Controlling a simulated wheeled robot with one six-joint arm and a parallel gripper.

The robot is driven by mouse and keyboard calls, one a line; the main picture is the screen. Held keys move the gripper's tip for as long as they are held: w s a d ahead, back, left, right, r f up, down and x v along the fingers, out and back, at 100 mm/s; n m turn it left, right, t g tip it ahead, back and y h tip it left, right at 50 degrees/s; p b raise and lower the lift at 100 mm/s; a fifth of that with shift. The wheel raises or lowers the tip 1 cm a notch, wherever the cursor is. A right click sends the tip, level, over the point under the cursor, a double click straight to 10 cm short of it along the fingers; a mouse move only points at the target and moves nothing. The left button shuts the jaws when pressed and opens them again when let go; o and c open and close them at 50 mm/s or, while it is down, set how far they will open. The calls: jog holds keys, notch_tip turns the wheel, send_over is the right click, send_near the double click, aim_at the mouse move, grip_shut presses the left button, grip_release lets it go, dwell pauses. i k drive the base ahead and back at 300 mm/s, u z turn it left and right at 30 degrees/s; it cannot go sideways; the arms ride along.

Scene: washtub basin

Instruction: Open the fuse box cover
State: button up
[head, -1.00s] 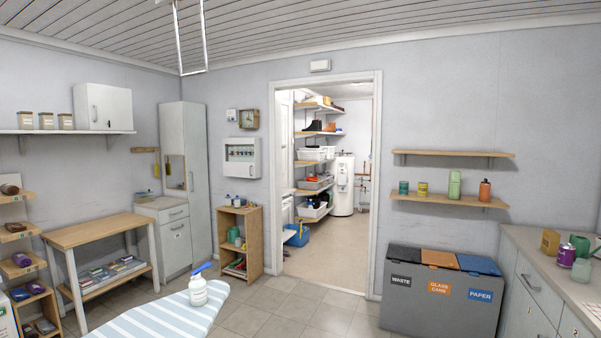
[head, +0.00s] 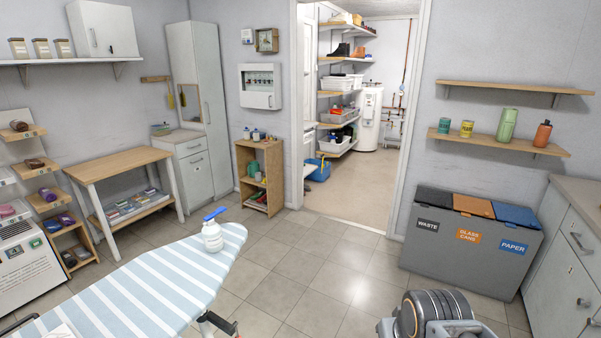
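The fuse box (head: 260,86) is a small white box on the back wall, left of the doorway. A row of dark switches shows across its upper middle. Its cover (head: 259,101) looks closed, but at this distance I cannot tell whether the switches show through a window or an opening. A small dark detail sits near its lower right edge. Part of my own arm (head: 434,312) shows at the bottom right, well away from the box. My gripper is not in view.
A striped ironing board (head: 150,285) with a spray bottle (head: 212,236) fills the lower left. A wooden shelf unit (head: 260,178) stands below the fuse box. Waste bins (head: 470,245) stand right of the doorway. The tiled floor between is clear.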

aim_at(257, 86)
jog(key=u, duration=0.1)
jog(key=i, duration=2.55)
jog(key=u, duration=0.55)
jog(key=i, duration=2.85)
jog(key=u, duration=0.35)
